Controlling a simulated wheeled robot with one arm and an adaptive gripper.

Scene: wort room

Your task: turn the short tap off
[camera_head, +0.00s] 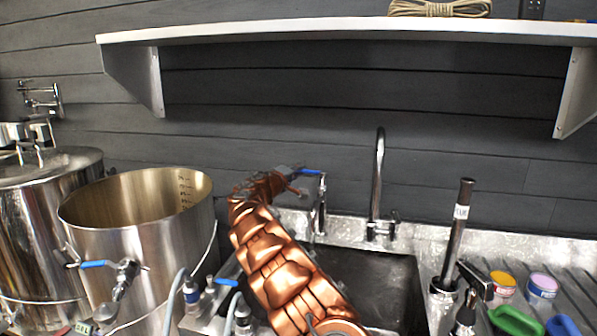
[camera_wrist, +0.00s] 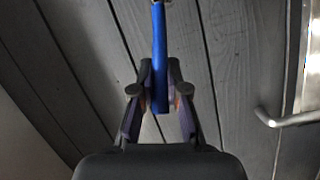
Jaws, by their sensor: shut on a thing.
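The short tap (camera_head: 321,203) stands upright at the back left of the sink (camera_head: 375,290). Its blue lever handle (camera_head: 311,171) sits at its top and points left toward my gripper (camera_head: 293,175). In the wrist view the blue handle (camera_wrist: 159,55) runs down between the two fingers of my gripper (camera_wrist: 160,92), which are closed on it. In the head view my copper-coloured arm reaches up from the bottom and hides part of the sink and the fingers' details. A tall curved tap (camera_head: 378,180) stands to the right of the short tap.
A large open steel pot (camera_head: 140,240) with a blue-handled valve (camera_head: 95,264) stands left of my arm. A white shelf (camera_head: 330,30) spans the wall above. A black-topped upright tube (camera_head: 458,230) and coloured tubs (camera_head: 541,284) stand right of the sink.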

